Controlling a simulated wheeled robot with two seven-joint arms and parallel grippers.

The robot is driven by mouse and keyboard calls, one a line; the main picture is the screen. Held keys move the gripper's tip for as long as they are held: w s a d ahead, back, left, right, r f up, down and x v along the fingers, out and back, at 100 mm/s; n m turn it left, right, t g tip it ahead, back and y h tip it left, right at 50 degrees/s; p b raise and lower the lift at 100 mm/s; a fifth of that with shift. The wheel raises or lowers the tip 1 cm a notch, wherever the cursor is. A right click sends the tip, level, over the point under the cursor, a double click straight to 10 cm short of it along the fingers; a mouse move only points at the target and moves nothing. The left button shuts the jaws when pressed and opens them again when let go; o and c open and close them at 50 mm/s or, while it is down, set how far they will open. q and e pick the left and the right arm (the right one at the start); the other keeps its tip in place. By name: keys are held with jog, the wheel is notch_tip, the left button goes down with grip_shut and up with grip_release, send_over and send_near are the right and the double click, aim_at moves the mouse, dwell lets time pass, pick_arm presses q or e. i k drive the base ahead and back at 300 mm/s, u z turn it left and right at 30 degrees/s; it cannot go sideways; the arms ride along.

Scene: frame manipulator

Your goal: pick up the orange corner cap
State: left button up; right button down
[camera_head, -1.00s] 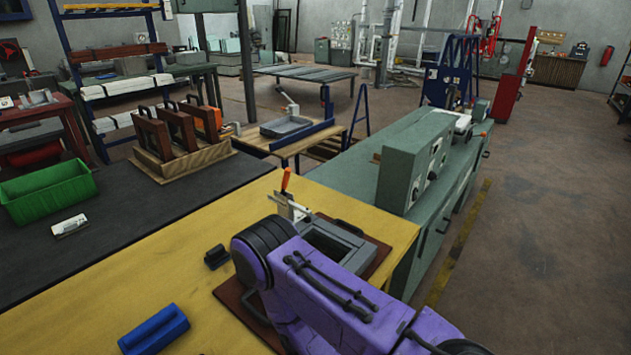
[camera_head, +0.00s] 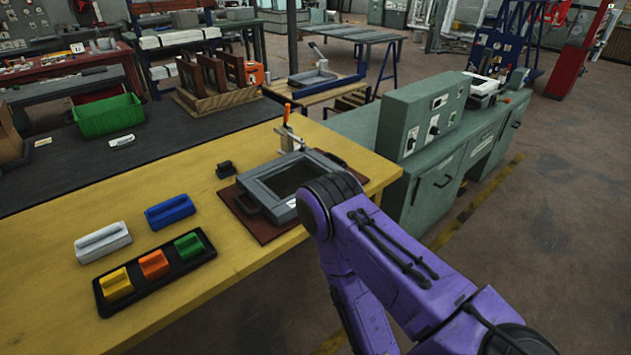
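The orange corner cap (camera_head: 154,264) sits in the middle of a black tray (camera_head: 201,257) on the yellow table, in the lower left of the head view. A yellow cap (camera_head: 117,284) is on its left and a green cap (camera_head: 188,246) on its right in the same tray. My purple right arm reaches in from the lower right and bends beside the table's edge. Its gripper is not visible. My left arm and gripper are outside the view. No gripper shows near the orange cap.
A blue block (camera_head: 170,212) and a light grey block (camera_head: 103,242) lie behind the tray. A grey frame (camera_head: 262,193) with a clamp stands on a brown board to the right, partly behind my arm.

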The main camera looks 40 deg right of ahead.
aim_at(154, 266)
jog(key=z, duration=2.1)
jog(key=i, duration=1.25)
jog(key=u, duration=2.9)
jog(key=k, duration=0.35)
jog(key=u, duration=0.4)
jog(key=i, duration=0.45)
jog(key=z, duration=0.05)
